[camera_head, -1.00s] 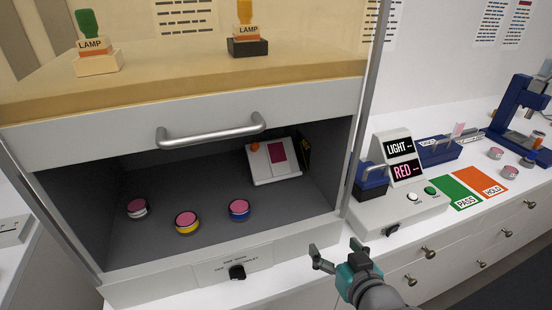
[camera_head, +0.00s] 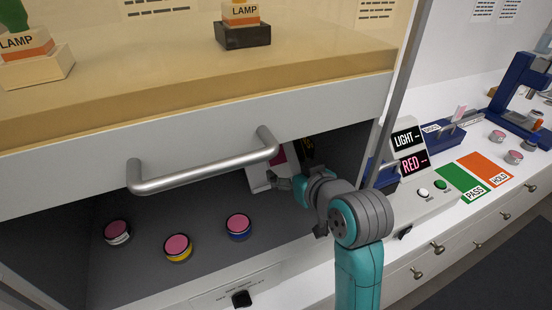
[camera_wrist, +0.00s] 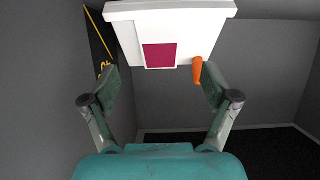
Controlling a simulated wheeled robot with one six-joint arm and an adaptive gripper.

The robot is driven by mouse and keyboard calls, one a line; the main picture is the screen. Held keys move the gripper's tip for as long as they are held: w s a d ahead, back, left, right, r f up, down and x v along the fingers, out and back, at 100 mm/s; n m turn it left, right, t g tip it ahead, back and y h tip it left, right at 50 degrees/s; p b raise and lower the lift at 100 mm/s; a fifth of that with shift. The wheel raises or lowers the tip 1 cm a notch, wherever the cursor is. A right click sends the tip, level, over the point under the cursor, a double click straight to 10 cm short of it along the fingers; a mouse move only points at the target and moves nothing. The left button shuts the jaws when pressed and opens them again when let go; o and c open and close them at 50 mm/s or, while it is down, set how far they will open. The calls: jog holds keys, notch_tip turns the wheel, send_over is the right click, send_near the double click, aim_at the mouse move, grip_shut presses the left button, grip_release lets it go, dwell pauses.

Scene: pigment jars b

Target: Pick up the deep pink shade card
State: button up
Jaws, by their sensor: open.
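The deep pink shade card (camera_wrist: 159,56) is a flat square on the front of a white stand (camera_wrist: 130,40) inside the booth. In the head view, the card (camera_head: 279,156) shows only in part behind the drawer-like handle and my arm. My gripper (camera_wrist: 160,76) is open and empty, its two fingers apart on either side of the card in the wrist view. I cannot tell the gap between fingertips and card. In the head view my gripper (camera_head: 283,184) reaches into the booth by the stand. An orange peg (camera_wrist: 197,70) on the stand is near the right finger.
Three pink-topped jars (camera_head: 177,247) stand on the booth floor to the left. The booth's metal handle (camera_head: 205,165) and front panel hang above my arm. A grey wall is close on the left in the wrist view. A light box (camera_head: 408,150) stands outside, right.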

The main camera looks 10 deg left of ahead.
aim_at(278, 162)
jog(key=shift+x, duration=2.9)
jog(key=c, duration=1)
